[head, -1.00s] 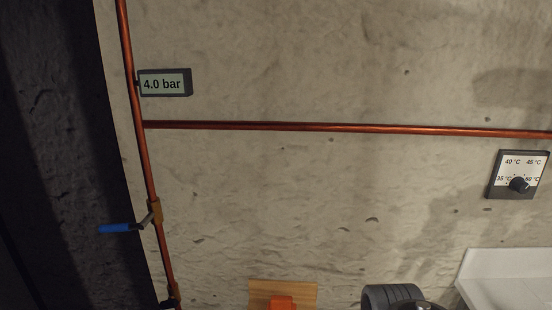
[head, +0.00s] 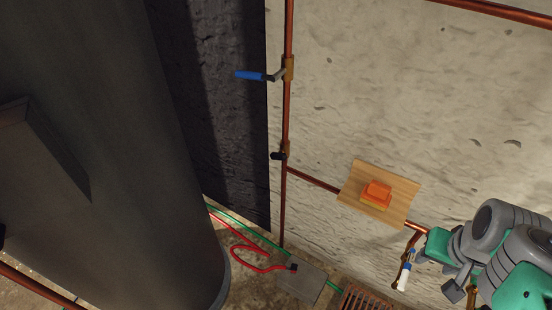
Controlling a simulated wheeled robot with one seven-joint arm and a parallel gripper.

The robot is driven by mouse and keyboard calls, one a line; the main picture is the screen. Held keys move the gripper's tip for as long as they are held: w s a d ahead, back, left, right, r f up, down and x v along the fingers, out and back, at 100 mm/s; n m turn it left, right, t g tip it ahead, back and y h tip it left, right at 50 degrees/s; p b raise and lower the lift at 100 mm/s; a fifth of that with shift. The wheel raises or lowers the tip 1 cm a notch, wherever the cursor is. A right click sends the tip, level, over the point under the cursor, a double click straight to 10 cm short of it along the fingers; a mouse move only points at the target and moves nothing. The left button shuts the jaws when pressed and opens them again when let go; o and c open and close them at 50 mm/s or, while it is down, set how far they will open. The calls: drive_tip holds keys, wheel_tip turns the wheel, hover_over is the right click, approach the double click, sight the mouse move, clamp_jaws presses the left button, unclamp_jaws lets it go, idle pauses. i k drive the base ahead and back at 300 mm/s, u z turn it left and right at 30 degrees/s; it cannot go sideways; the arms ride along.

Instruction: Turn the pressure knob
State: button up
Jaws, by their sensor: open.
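A small black knob (head: 278,155) sticks out to the left of a brass fitting on the vertical copper pipe (head: 286,115). It is below the blue lever valve and looks like the pressure knob. My gripper (head: 438,273) is at the lower right, well to the right of the knob and lower in the picture. It is apart from the knob and open, with nothing visible between its fingers. The pressure display is out of view now.
A blue lever (head: 252,75) is above the knob. An orange block (head: 377,194) sits on a wooden board (head: 404,200). A white and blue handle (head: 405,272) hangs near my gripper. A large dark cylinder (head: 110,120) fills the left. Red and green hoses reach a grey box (head: 302,279).

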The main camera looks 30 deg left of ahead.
sight(281, 155)
drive_tip(key=u, duration=1)
drive_tip(key=k, duration=1.25)
drive_tip(key=u, duration=1.55)
drive_tip(key=i, duration=1.2)
drive_tip(key=z, duration=0.9)
drive_tip(key=i, duration=0.25)
drive_tip(key=z, duration=0.15)
